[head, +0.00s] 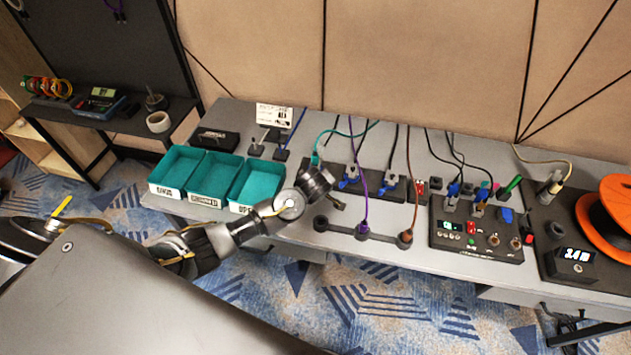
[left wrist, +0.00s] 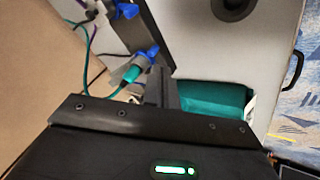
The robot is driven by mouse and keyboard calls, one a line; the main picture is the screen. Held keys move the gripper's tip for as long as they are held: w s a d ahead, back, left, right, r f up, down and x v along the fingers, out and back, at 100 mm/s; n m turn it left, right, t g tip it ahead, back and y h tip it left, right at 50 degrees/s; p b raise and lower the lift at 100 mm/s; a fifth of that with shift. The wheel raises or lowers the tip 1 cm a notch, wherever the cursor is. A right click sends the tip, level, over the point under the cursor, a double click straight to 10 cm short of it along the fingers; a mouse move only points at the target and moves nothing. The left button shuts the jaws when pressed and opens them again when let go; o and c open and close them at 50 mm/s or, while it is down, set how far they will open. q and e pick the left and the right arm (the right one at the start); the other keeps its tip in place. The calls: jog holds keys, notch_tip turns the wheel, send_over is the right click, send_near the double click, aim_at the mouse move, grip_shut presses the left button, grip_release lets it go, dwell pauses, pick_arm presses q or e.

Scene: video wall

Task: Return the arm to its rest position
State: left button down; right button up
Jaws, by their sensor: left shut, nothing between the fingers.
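My left arm comes in from the left over the near edge of the table, ending in a dark wrist above it. Its gripper (head: 338,202) is small and partly hidden in the head view. In the left wrist view, the fingers (left wrist: 160,84) are together with nothing between them. Beside the fingertips is a teal plug (left wrist: 131,73) with a teal cable, at a grey socket with a blue lever (left wrist: 146,53) on the end of a dark panel (left wrist: 150,25). I cannot tell whether fingers and plug touch. My right gripper is out of view.
Teal bins (head: 207,172) stand left of the wrist. A dark holder bar with rings (head: 362,234) lies in front. Purple and brown cables (head: 410,150) rise from it. A control box (head: 476,232) and an orange spool (head: 612,205) are right. Carpet (head: 370,305) is open in front.

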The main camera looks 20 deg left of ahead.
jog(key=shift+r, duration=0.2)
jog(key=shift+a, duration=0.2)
